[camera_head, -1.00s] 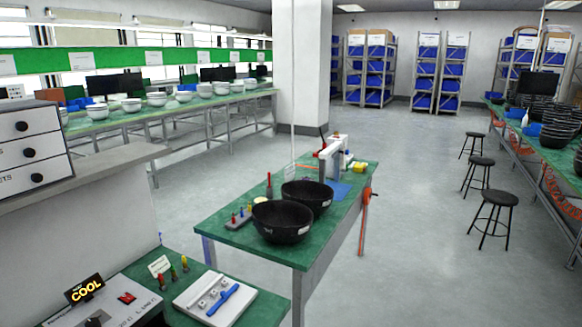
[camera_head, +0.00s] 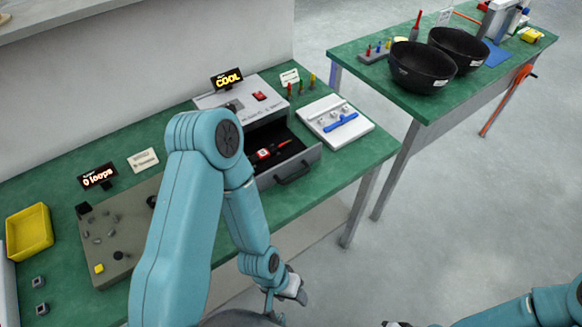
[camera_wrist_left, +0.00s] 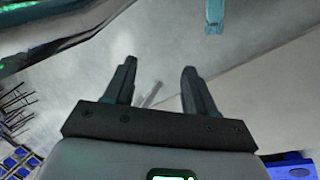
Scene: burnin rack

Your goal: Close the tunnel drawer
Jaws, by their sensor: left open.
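The tunnel (camera_head: 243,97) is a light box with a red switch, on the green bench under a lit "COOL" sign. Its grey drawer (camera_head: 309,158) is pulled out toward me, with a dark handle (camera_head: 294,172) on its front. A red item and a small red-and-white piece lie in its dark inside. My left gripper (camera_head: 290,290) hangs in front of the bench, below and apart from the drawer; my own arm hides part of the drawer's left side. In the left wrist view its fingers (camera_wrist_left: 158,75) are spread with nothing between. My right arm enters bottom right; its gripper (camera_head: 396,323) is mostly cut off.
A white tray (camera_head: 354,139) with a blue bar sits right of the tunnel. A second bench holds black bowls (camera_head: 421,68).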

